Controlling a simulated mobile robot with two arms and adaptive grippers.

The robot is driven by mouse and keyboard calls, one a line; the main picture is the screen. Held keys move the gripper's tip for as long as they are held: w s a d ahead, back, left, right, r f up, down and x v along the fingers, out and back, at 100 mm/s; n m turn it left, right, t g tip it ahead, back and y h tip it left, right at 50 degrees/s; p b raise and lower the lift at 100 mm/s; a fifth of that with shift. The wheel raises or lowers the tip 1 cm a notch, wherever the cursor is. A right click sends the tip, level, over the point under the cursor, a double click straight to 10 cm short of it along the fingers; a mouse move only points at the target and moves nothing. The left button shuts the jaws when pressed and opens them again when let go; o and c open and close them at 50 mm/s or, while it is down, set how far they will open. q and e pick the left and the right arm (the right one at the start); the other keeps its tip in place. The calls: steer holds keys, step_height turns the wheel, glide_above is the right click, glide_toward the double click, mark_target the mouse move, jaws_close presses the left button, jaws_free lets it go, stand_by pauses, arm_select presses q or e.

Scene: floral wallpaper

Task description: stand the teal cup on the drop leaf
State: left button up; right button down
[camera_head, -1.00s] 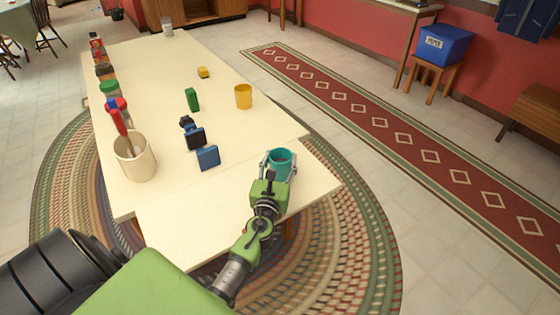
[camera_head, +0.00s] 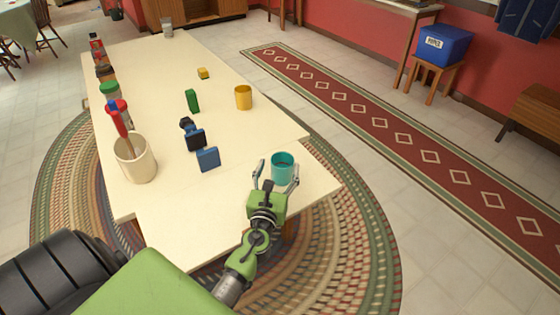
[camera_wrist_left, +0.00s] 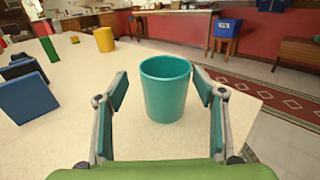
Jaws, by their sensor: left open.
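The teal cup (camera_head: 283,169) stands upright on the drop leaf (camera_head: 200,222), the near end section of the cream table. It also shows in the left wrist view (camera_wrist_left: 165,92), upright with its open top up. My left gripper (camera_head: 276,174) is open, with its fingers apart on the near side of the cup. In the left wrist view the fingers (camera_wrist_left: 165,92) spread to either side, and cream surface shows between them and the cup. My right gripper is not in view.
A cream crock (camera_head: 136,160) with utensils stands at the table's left edge, with jars behind it. A yellow cup (camera_head: 243,97), a green block (camera_head: 192,100) and dark blue items (camera_head: 208,158) stand beyond the leaf. The leaf's left part is clear.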

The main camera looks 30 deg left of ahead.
arm_select(q)
steer(key=v, duration=0.4)
steer(key=b+v, duration=0.1)
steer(key=v, duration=0.3)
steer(key=shift+r, duration=0.2)
steer(key=shift+s+d+r, duration=0.15)
steer(key=shift+s+d, duration=0.05)
steer(key=shift+s, duration=0.3)
